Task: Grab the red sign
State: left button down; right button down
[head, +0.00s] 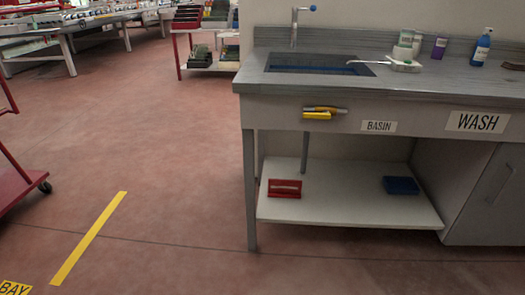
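A small red object (285,188) sits at the left end of the white lower shelf (345,212) under the wash counter. It looks like a shallow block or bin with a paler band, and I cannot tell whether it is a sign. No other clear red sign shows. Neither of my grippers is in view.
The grey counter (410,84) has a basin (318,64), tap (294,27), bottles and a yellow-handled item (322,113) at its front. A blue bin (401,185) shares the shelf. A red cart (20,185) stands left. The floor between is clear.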

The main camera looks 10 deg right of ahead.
aim_at(287, 189)
jog(key=i, duration=0.9)
